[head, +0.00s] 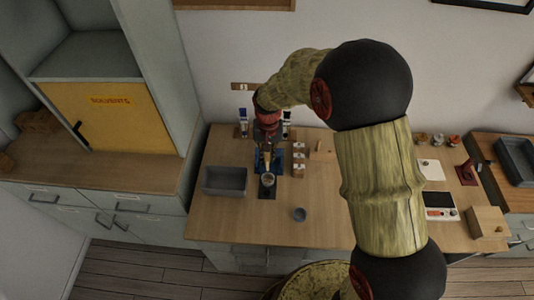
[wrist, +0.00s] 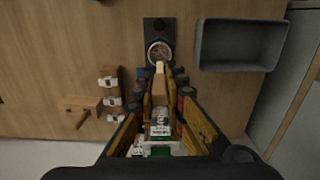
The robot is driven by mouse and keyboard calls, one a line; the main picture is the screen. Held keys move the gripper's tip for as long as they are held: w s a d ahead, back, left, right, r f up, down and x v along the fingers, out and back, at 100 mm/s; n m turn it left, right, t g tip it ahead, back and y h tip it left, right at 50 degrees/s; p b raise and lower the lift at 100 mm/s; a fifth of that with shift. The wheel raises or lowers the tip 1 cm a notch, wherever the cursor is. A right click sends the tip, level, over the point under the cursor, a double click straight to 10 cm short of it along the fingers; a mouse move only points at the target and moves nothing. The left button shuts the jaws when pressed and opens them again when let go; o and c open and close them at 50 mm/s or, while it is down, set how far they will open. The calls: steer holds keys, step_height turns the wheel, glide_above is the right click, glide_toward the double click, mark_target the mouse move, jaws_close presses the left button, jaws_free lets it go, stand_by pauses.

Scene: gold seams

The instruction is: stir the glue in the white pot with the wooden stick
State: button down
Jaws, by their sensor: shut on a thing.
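The white pot (head: 268,181) stands on a dark mat on the workbench, its round opening facing up. In the wrist view the pot (wrist: 152,50) is just beyond the fingertips, with greyish contents. My gripper (head: 267,156) is above and just behind the pot, pointing down. In the wrist view my gripper (wrist: 160,82) is shut on the wooden stick (wrist: 159,88), a pale narrow piece between the fingers. The stick's far end overlaps the near rim of the pot in that view. I cannot tell whether it is inside the pot or above it.
A grey tray (head: 225,181) is left of the pot. A small grey bowl (head: 299,214) is to the front right. Small white-labelled containers (head: 299,158) and a wooden block (head: 322,150) stand to the right. Blue items are close behind the pot. The front middle bench is mostly clear.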

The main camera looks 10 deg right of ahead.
mark_target(268, 170)
steer(key=shift+f, duration=0.1)
steer(key=shift+f+b, duration=2.55)
steer(key=shift+f, duration=1.65)
steer(key=shift+w, duration=0.1)
